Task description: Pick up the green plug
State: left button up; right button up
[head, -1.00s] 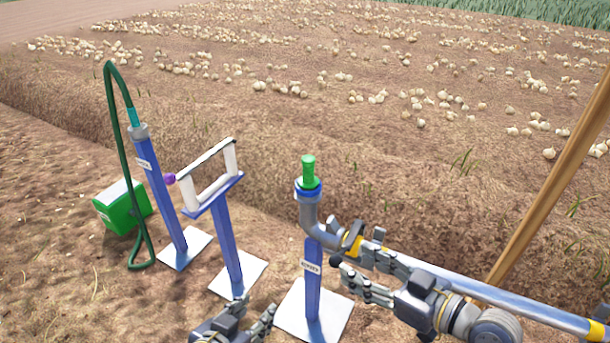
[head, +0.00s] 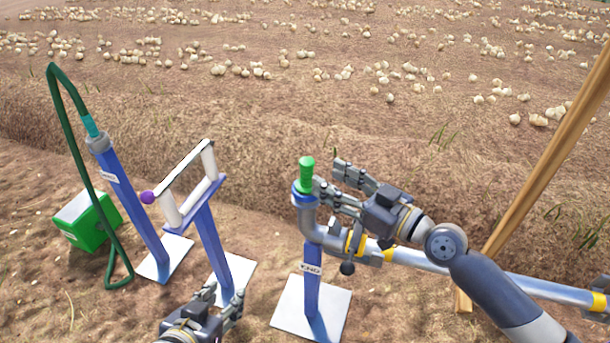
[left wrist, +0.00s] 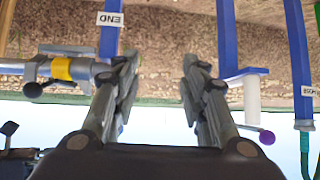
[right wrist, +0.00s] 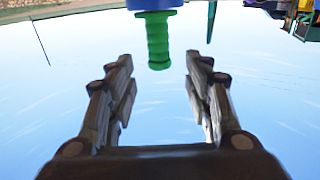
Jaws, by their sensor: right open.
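The green plug (head: 307,172) stands upright in the top of the grey pipe elbow, inside a blue collar (head: 305,195). In the right wrist view the plug (right wrist: 158,40) shows between and beyond my fingers, with the blue collar at the top edge. My right gripper (head: 325,180) is open beside the plug, on its right, with its fingers pointing toward it. In the right wrist view its fingers (right wrist: 160,85) are apart with nothing held. My left gripper (head: 225,292) is low in front of the middle stand, and in the left wrist view its fingers (left wrist: 160,70) are apart and empty.
The pipe (head: 430,260) runs right from the elbow, with a yellow-banded valve (head: 355,243) below my right gripper. A roller stand (head: 210,235) and a hose post (head: 130,200) with a green box (head: 85,222) stand left. A wooden pole (head: 550,170) rises at right.

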aim_at(312, 168)
jog(key=shift+x, duration=1.45)
jog(key=shift+p+x, duration=0.45)
jog(key=shift+x, duration=1.9)
pick_arm(q)
jog(key=s+a+f+g, duration=0.1)
jog(key=s+f+g, duration=0.2)
jog(key=s, duration=0.1)
jog(key=shift+s+a+f+y, duration=0.2)
jog(key=shift+s+a+y, duration=0.1)
jog(key=shift+s+a, duration=0.1)
pick_arm(e)
jog(key=shift+w, duration=0.1)
grip_shut()
